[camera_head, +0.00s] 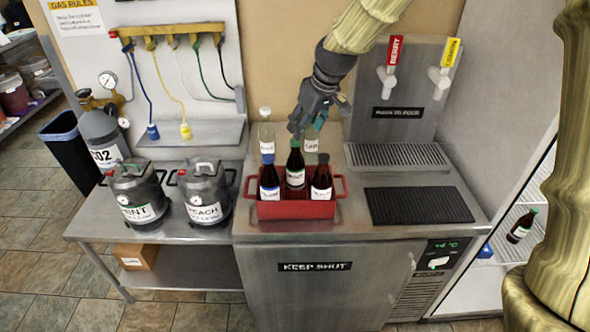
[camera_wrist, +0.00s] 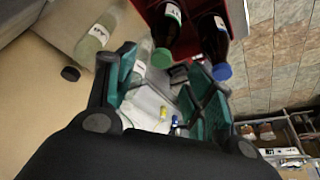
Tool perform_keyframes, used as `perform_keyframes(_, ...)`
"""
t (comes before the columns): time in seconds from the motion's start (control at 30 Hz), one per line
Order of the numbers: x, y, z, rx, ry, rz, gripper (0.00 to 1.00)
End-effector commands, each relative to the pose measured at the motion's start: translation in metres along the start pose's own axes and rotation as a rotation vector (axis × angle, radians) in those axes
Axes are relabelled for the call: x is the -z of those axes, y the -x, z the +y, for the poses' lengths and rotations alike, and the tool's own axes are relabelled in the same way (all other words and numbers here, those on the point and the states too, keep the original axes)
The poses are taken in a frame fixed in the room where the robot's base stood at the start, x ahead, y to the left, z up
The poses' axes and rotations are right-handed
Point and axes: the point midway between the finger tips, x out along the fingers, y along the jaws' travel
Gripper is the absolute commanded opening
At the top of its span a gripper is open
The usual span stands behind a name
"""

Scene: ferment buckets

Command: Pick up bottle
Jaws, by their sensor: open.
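A red crate (camera_head: 297,210) on the steel counter holds dark bottles with white labels: one with a blue cap (camera_head: 269,183), one with a green cap (camera_head: 295,174) and one with a dark cap (camera_head: 321,183). Two clear bottles stand behind the crate, one at left (camera_head: 266,133) and one (camera_head: 311,147) partly hidden by my gripper (camera_head: 303,131). My gripper is open, just above the green-capped bottle. In the wrist view its fingers (camera_wrist: 160,76) are spread, with the green-capped bottle (camera_wrist: 166,30) between and beyond the tips. The blue-capped bottle (camera_wrist: 214,40) lies to the right and a clear bottle (camera_wrist: 97,33) to the left.
Two grey kegs (camera_head: 205,190) stand on the left table. A tap tower (camera_head: 398,90), drip grate (camera_head: 398,155) and black mat (camera_head: 410,206) are to the right. A hose panel (camera_head: 180,70) is on the back wall. Another dark bottle (camera_head: 522,226) sits on a right shelf.

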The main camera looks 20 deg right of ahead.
Motion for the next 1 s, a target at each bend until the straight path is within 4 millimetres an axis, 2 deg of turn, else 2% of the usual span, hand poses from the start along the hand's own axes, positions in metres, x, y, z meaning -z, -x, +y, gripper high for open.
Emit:
perform_keyframes(0.2, 0.001, -0.023, 0.000, 0.000, 0.001, -0.001, 0.53)
perform_keyframes(0.57, 0.002, -0.038, -0.001, 0.000, 0.000, -0.001, 0.53)
perform_keyframes(1.0, 0.005, -0.077, -0.002, 0.000, 0.001, -0.001, 0.53)
